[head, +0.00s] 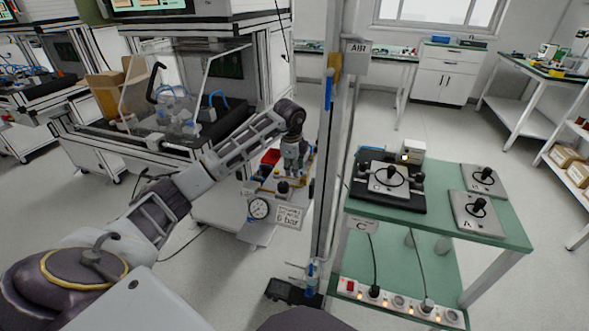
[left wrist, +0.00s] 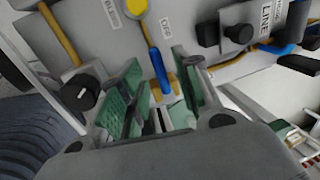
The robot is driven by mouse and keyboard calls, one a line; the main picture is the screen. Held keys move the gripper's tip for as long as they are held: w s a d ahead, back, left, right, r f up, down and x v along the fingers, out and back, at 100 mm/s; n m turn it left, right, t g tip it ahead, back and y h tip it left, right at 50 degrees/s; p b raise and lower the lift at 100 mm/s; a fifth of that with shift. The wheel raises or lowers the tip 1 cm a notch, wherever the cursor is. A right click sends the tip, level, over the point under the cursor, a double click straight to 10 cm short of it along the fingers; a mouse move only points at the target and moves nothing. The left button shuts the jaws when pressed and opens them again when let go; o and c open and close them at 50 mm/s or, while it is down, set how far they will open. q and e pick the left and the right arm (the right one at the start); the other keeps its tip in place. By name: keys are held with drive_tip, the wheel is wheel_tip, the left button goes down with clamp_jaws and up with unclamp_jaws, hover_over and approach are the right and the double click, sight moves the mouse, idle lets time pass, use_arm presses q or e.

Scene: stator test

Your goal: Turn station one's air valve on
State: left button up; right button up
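In the left wrist view, a valve with a round yellow hub (left wrist: 143,24) and a blue lever handle (left wrist: 158,68) is mounted on a grey panel (left wrist: 195,20). The lever points down and slightly right in the picture, toward my gripper. My left gripper (left wrist: 157,84) has its green-padded fingers apart, one on each side of the lever's end; I cannot tell whether they touch it. In the head view my left gripper (head: 291,162) is over the gauge panel and hides the valve. My right gripper is not in view.
A black knob (left wrist: 80,92) is left of the fingers; another knob and a LINE label (left wrist: 279,12) are at upper right. A pressure gauge (head: 259,208) marks the panel's front. An AIR post (head: 340,150) and green bench (head: 490,235) stand to the right.

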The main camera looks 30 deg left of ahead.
use_arm(q)
drive_tip(key=shift+f, duration=0.25)
drive_tip(key=shift+c, duration=0.3)
clamp_jaws()
